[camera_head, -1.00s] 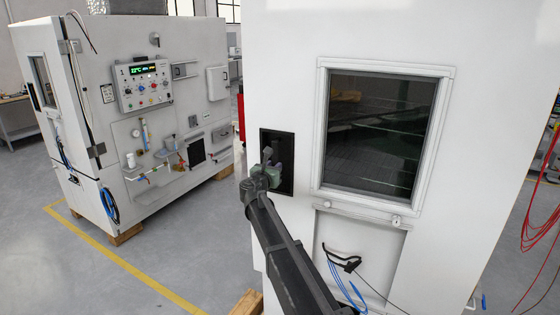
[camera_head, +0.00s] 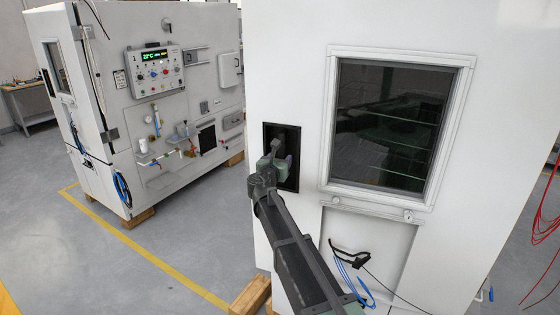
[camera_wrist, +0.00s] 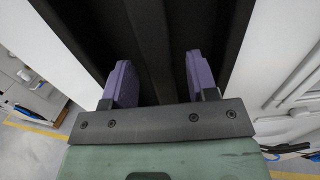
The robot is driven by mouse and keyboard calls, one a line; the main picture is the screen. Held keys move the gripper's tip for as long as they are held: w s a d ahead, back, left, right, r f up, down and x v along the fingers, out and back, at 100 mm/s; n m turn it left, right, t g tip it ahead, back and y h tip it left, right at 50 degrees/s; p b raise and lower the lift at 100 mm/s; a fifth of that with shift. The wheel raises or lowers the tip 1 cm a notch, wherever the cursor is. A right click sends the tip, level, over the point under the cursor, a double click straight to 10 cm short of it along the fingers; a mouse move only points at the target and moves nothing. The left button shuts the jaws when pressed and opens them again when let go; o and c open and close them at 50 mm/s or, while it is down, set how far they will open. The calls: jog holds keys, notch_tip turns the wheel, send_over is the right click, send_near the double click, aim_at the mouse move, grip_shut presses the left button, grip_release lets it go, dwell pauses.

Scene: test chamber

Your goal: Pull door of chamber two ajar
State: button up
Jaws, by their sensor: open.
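The white door (camera_head: 285,60) of the near chamber fills the right of the head view; I see no number on it. Its dark handle recess (camera_head: 294,180) is left of the window. My gripper (camera_head: 277,150) reaches into this recess and covers part of it. In the wrist view, my gripper (camera_wrist: 156,80) is open, with its two purple fingers apart. A dark upright handle bar (camera_wrist: 150,45) runs through the gap between them. I cannot tell whether either finger touches it. Whether the door stands off its frame is not clear.
Another white chamber (camera_head: 100,80) with a control panel (camera_head: 155,75) stands at the left. Clear grey floor with a yellow line (camera_head: 150,255) lies between. A wooden block (camera_head: 250,296) sits under the near chamber. Blue and black cables (camera_head: 350,262) hang below the window.

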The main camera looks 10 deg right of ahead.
jog(key=v, duration=1)
jog(key=shift+s, duration=0.35)
jog(key=shift+a, duration=0.1)
jog(key=s+d+f+m+g+y+b, duration=0.4)
jog(key=s+f+m+g, duration=0.4)
jog(key=s+f+m, duration=0.5)
jog(key=s+d+f+m+g+y+b, duration=0.4)
jog(key=s+d+f+m+g+b, duration=0.2)
jog(key=s+f+m, duration=0.8)
jog(key=s+d+m+g, duration=0.2)
jog(key=s+m, duration=0.1)
jog(key=s, duration=0.1)
jog(key=shift+f+m, duration=0.25)
jog(key=shift+m, duration=0.05)
